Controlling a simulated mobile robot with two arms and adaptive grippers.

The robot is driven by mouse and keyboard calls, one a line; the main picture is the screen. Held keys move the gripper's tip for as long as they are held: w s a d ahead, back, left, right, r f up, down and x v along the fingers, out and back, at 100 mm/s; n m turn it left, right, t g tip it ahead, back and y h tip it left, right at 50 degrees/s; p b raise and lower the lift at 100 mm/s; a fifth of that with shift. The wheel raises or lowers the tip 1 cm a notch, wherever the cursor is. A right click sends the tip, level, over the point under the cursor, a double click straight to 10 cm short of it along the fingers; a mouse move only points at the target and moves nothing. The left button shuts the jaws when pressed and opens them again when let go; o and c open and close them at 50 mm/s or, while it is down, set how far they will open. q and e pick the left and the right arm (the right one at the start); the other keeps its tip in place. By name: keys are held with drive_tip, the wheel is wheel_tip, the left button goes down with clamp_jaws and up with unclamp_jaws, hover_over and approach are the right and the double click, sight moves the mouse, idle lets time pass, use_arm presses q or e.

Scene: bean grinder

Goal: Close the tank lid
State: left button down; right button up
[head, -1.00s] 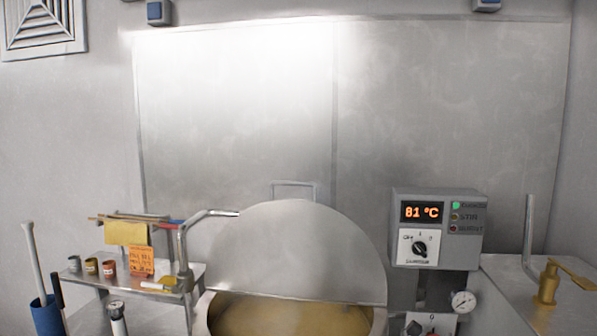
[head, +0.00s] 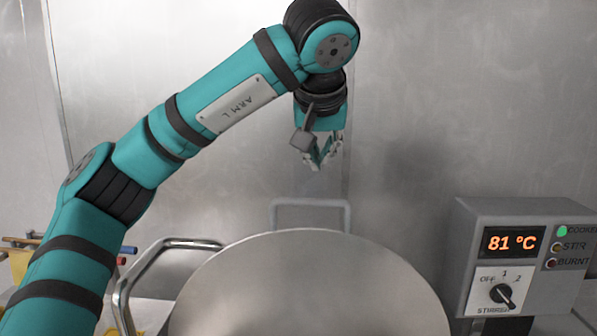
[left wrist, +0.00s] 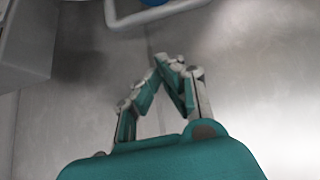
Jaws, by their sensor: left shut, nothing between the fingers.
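The tank lid (head: 310,285) is a round grey metal disc, standing raised with its face toward me in the head view. The bottom of the picture cuts it off, and the tank opening is out of view. A grey bar handle (head: 311,203) sticks up from its top edge. My left gripper (head: 322,166) hangs fingers down above this handle, apart from it in the picture. Its fingers are shut with nothing between them. In the left wrist view its fingertips (left wrist: 170,60) come together in front of grey metal surfaces. My right gripper is not in view.
A control box (head: 520,262) showing 81 °C stands right of the lid. A bent metal pipe (head: 150,258) is left of the lid, near my left arm. A metal wall panel (head: 400,100) lies behind. In the left wrist view, a grey bent tube (left wrist: 150,15) crosses the top.

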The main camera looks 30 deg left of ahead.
use_arm(q)
drive_tip(key=shift+w+a+f+y+p, duration=0.1)
drive_tip(key=shift+w+a+y+p, duration=0.05)
drive_tip(key=shift+w+y+p, duration=0.2)
wheel_tip(320, 180, down, 6)
drive_tip(key=w+p, duration=0.1)
drive_tip(key=p, duration=0.3)
drive_tip(key=shift+w+a+f, duration=0.15)
drive_tip(key=shift+a+f, duration=0.1)
drive_tip(key=shift+a, duration=0.2)
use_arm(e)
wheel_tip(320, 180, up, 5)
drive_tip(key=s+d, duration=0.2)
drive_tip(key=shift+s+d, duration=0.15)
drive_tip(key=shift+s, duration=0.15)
